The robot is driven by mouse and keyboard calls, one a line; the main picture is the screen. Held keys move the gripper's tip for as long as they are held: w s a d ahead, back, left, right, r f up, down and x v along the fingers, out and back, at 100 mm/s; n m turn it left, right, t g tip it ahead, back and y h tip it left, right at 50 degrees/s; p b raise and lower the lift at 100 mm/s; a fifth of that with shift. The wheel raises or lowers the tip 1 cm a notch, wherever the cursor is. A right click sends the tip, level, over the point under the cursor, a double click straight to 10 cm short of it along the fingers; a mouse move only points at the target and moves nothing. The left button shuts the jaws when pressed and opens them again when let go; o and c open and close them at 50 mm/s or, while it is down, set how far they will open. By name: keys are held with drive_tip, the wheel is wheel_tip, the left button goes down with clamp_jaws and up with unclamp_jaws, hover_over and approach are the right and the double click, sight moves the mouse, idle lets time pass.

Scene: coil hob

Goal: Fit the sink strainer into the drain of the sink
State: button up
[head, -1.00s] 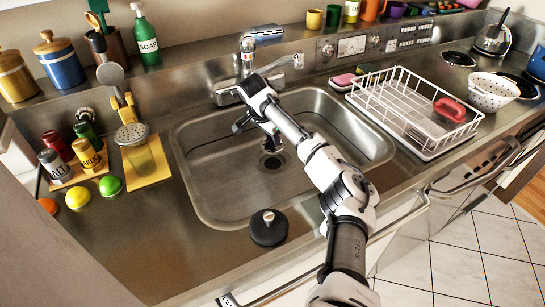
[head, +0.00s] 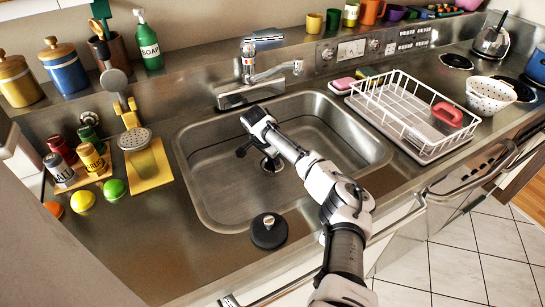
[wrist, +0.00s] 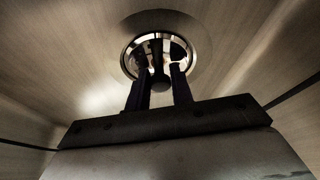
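The sink (head: 215,185) is a steel basin in the counter. My gripper (head: 269,156) reaches down into it, low over the drain (head: 272,164). In the wrist view my gripper (wrist: 160,70) has its two dark fingers on either side of a dark knob, which appears to be the grip of the sink strainer (wrist: 159,74). The knob lines up with the round, bright drain rim (wrist: 127,62). The fingers hide much of the strainer and the opening, so I cannot tell whether it sits fully in the drain.
A black round stopper with a knob (head: 268,231) stands on the counter at the sink's front edge. The faucet (head: 262,75) is behind the basin. A white dish rack (head: 400,125) is to the right, and a yellow board (head: 150,180) to the left.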

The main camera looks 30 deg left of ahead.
drive_tip(key=o, duration=0.3)
drive_tip(key=shift+o, duration=0.2)
drive_tip(key=shift+r, duration=0.1)
drive_tip(key=shift+s+r+p, duration=0.1)
drive_tip(key=shift+r+p, duration=0.45)
drive_tip(key=shift+r, duration=0.05)
drive_tip(key=p+v, duration=0.4)
drive_tip(key=v, duration=0.7)
drive_tip(key=shift+p, duration=0.35)
drive_tip(key=shift+a, duration=0.1)
